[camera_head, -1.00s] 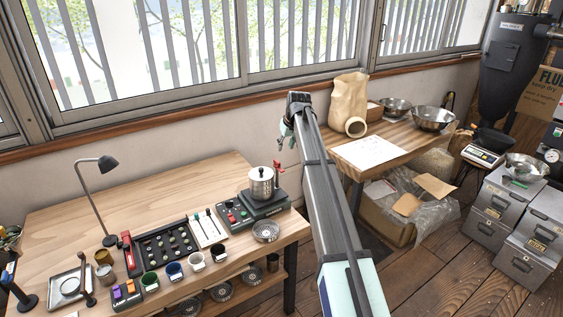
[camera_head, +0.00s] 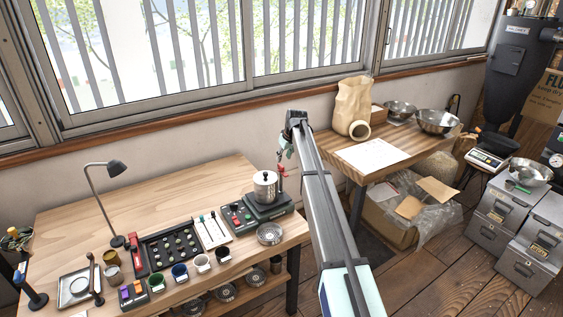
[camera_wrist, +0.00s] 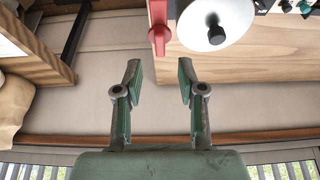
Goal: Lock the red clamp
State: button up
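The red clamp (camera_head: 281,171) stands upright beside the lidded metal pot (camera_head: 265,185) at the right end of the workbench. In the wrist view the red clamp (camera_wrist: 158,28) is at top centre, next to the round pot lid with its black knob (camera_wrist: 217,35). My gripper (camera_wrist: 159,72) is open and empty. Its two fingers point toward the clamp, with a gap between the fingertips and the red part. In the head view my gripper (camera_head: 287,148) is just above and behind the clamp, partly hidden by my arm.
The pot sits on a dark base (camera_head: 268,206) with a control box (camera_head: 238,216) beside it. A bean tray (camera_head: 170,247), cups and a lamp (camera_head: 105,205) occupy the bench's left and front. A second table (camera_head: 400,150) with bag and bowls stands right. The bench's rear is clear.

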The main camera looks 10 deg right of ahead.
aim_at(281, 165)
jog(key=shift+p+x, duration=0.8)
jog(key=shift+x, duration=2.2)
